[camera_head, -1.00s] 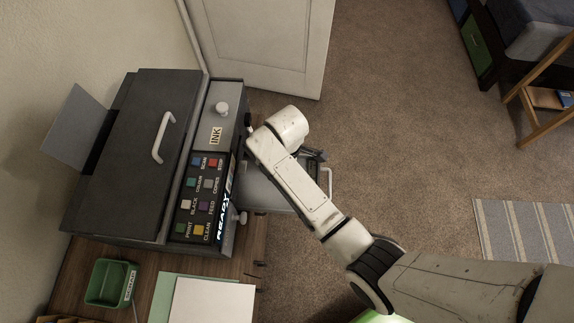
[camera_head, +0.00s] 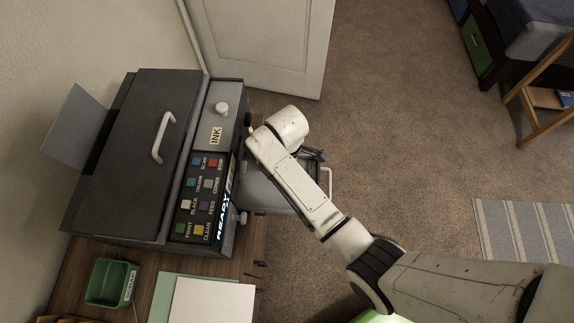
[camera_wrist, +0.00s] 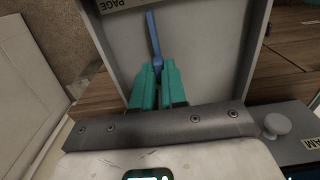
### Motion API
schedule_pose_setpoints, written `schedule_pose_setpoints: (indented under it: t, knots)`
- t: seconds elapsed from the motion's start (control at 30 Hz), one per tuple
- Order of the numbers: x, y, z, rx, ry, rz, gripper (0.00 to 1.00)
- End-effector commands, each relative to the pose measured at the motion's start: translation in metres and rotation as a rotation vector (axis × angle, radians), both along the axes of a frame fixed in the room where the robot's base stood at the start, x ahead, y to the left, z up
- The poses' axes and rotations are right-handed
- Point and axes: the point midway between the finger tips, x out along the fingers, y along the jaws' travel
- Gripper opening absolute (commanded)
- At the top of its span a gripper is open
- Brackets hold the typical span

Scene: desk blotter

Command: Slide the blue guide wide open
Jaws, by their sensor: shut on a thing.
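The blue guide (camera_wrist: 154,38) shows in the wrist view as a narrow blue bar standing out over the grey paper tray (camera_wrist: 196,40). The teal fingers of my gripper (camera_wrist: 159,82) are closed around its near end. In the head view the tray (camera_head: 262,193) sticks out from the front of the dark printer (camera_head: 128,150). There my arm covers part of the tray and hides the guide and my fingertips.
The printer stands on a wooden desk (camera_head: 75,275) with a green box (camera_head: 110,283) and papers (camera_head: 213,300). A white door (camera_head: 262,45) is behind. Carpeted floor (camera_head: 410,130) lies open to the right. A round knob (camera_wrist: 277,124) sits beside the tray.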

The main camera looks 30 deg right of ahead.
Motion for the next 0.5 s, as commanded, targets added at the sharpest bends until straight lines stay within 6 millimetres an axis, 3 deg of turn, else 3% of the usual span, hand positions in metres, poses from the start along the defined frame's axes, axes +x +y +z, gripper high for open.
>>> schedule_pose_setpoints:
  t: [0.3, 0.5]
  knots:
    - [0.038, -0.027, -0.001, 0.0, -0.003, -0.003, 0.0]
    - [0.049, -0.035, 0.0, 0.0, -0.002, -0.001, 0.0]
